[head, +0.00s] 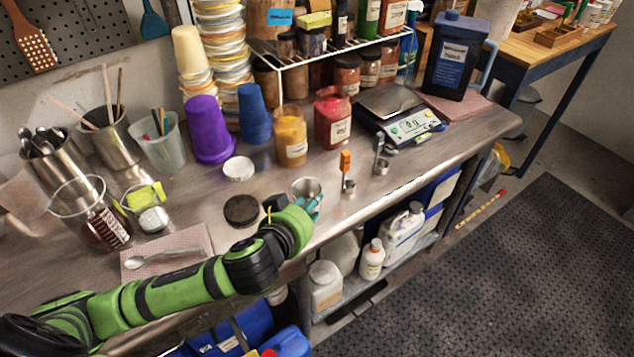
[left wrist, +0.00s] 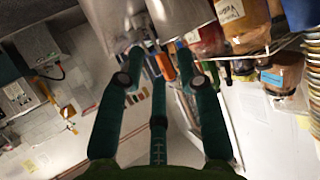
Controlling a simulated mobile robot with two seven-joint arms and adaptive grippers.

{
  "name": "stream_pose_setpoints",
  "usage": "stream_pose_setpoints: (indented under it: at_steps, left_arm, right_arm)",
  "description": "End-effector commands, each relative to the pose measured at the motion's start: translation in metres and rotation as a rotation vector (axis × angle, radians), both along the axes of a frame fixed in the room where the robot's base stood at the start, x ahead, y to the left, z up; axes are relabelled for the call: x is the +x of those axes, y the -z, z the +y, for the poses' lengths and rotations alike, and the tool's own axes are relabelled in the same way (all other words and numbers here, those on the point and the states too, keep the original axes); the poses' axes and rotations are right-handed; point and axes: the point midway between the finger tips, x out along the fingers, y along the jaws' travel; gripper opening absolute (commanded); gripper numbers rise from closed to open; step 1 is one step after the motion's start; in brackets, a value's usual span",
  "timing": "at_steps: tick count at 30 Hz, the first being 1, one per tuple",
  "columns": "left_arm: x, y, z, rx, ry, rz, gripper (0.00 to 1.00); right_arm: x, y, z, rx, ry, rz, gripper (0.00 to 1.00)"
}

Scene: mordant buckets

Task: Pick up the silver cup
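A small silver cup (head: 306,187) stands near the front edge of the steel bench in the head view. My left gripper (head: 312,204) is right at its front side, with its teal fingers low beside the cup and partly hidden by my wrist. In the left wrist view the left gripper (left wrist: 162,55) has its fingers spread with a gap between them. Shiny silver surfaces show beyond the fingertips; I cannot tell whether they are the cup, or whether the fingers touch it. My right gripper is not in view.
A dark round lid (head: 241,211) lies left of the cup. An orange-handled scoop (head: 347,172) and a small metal scoop (head: 380,161) stand to its right. A yellow jar (head: 291,136) and a red jar (head: 332,117) stand behind. The bench's front edge is close.

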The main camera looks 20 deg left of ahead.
Motion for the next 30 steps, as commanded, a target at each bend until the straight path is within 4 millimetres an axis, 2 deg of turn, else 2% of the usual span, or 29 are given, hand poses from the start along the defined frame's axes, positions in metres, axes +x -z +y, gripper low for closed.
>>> stream_pose_setpoints:
  at_steps: [2,9,12,16,22,27,28,30]
  left_arm:
    - [0.006,0.001,0.0,0.001,-0.003,-0.001,0.35]
    - [0.027,0.009,0.0,0.002,-0.002,-0.001,0.35]
    - [0.04,0.014,0.001,0.002,-0.002,-0.001,0.35]
    - [0.054,0.023,-0.001,0.001,-0.002,0.0,0.35]
    - [0.062,0.029,-0.001,0.001,0.0,0.001,0.35]
    - [0.062,0.029,-0.001,0.0,0.0,0.001,0.35]
    - [0.062,0.029,-0.001,0.0,0.0,0.001,0.27]
    - [0.062,0.029,-0.001,0.001,-0.001,0.001,0.0]
  right_arm:
    - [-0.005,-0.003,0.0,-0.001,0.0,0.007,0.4]
    - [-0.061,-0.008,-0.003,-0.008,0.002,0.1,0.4]
    - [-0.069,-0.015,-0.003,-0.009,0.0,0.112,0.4]
    - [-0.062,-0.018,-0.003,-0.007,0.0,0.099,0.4]
    - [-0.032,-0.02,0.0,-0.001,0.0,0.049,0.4]
    - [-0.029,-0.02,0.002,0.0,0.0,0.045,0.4]
    - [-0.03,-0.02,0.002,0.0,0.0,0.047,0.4]
    - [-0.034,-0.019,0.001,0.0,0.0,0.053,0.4]
